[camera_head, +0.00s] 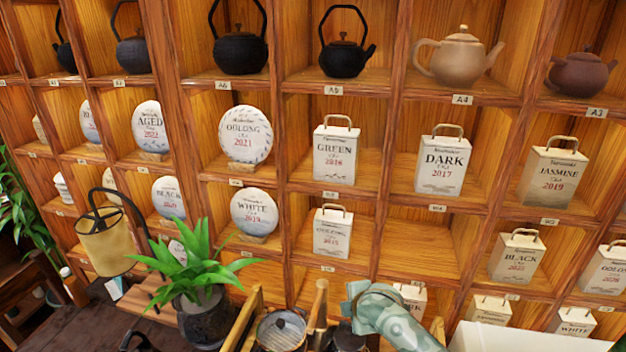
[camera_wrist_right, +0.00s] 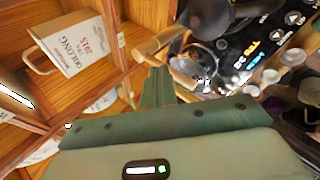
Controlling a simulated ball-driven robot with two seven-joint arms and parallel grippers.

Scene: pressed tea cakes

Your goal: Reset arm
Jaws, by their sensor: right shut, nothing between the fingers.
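My right gripper (camera_wrist_right: 157,80) shows in the right wrist view as green fingers shut together with nothing between them. It points toward a wooden handle (camera_wrist_right: 160,40) and a dark panel with lit text (camera_wrist_right: 250,50). A pale green, patterned part of my arm (camera_head: 392,318) shows at the bottom of the head view, in front of the lowest shelf area. Its fingertips cannot be made out there. My left gripper is not in view.
A wooden shelf wall (camera_head: 395,240) holds teapots, round tea cakes and tea bags. A white OOLONG bag (camera_wrist_right: 75,45) is at the upper left in the wrist view. A potted plant (camera_head: 205,320) and a glass-lidded pot (camera_head: 281,330) stand in front. Small cups (camera_wrist_right: 292,57) lie to the right.

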